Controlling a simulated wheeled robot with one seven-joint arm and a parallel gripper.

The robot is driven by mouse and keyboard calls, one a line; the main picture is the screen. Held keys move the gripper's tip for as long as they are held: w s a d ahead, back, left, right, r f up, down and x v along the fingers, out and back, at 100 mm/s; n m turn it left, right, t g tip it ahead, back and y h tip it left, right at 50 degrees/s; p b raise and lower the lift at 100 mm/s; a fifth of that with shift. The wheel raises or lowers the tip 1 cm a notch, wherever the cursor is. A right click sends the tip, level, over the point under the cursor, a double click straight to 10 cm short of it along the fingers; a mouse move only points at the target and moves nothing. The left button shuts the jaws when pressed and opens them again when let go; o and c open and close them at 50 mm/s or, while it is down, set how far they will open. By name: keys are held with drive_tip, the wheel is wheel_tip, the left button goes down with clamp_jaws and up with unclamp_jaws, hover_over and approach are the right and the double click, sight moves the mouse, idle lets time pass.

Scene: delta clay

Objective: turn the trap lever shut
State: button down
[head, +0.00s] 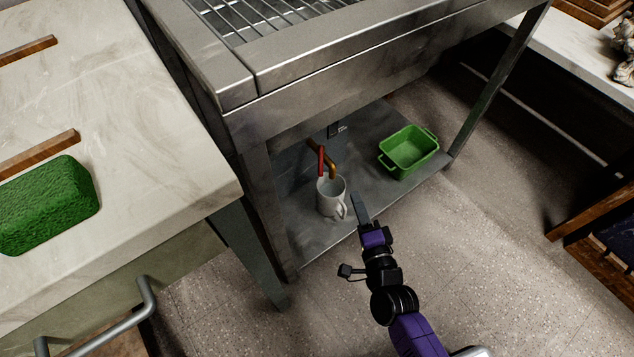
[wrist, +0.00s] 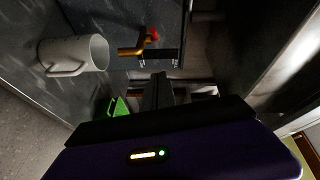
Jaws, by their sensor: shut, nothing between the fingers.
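The red trap lever (head: 321,160) stands on a brass pipe (head: 332,170) under the metal sink unit, above its lower shelf. In the head view it rises upright behind the mug. In the wrist view the red lever (wrist: 153,35) shows end-on at the brass pipe (wrist: 130,51). My gripper (head: 360,207) is in front of the shelf, right of the mug and apart from the lever. In the wrist view my gripper (wrist: 158,88) has its fingers together, with nothing held.
A white mug (head: 329,197) stands on the lower shelf (head: 300,235) in front of the pipe. A green tub (head: 409,150) sits on the shelf to the right. Metal legs and the unit's front edge (head: 340,62) bound the opening. Open floor lies in front.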

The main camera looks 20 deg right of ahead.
drive_tip(key=b, duration=0.3)
approach(321, 161)
drive_tip(key=w+d, duration=0.5)
drive_tip(key=d, duration=0.1)
drive_tip(key=shift+w+a+f+p, duration=0.1)
drive_tip(key=shift+a+p, duration=0.2)
drive_tip(key=shift+a, duration=0.35)
drive_tip(key=shift+w+a+f+p, duration=0.1)
drive_tip(key=shift+a+p, duration=0.2)
drive_tip(key=shift+a, duration=0.35)
drive_tip(key=shift+w+a+f+p, duration=0.15)
drive_tip(key=shift+a+p, duration=0.15)
drive_tip(key=shift+a, duration=0.35)
drive_tip(key=shift+a, duration=0.1)
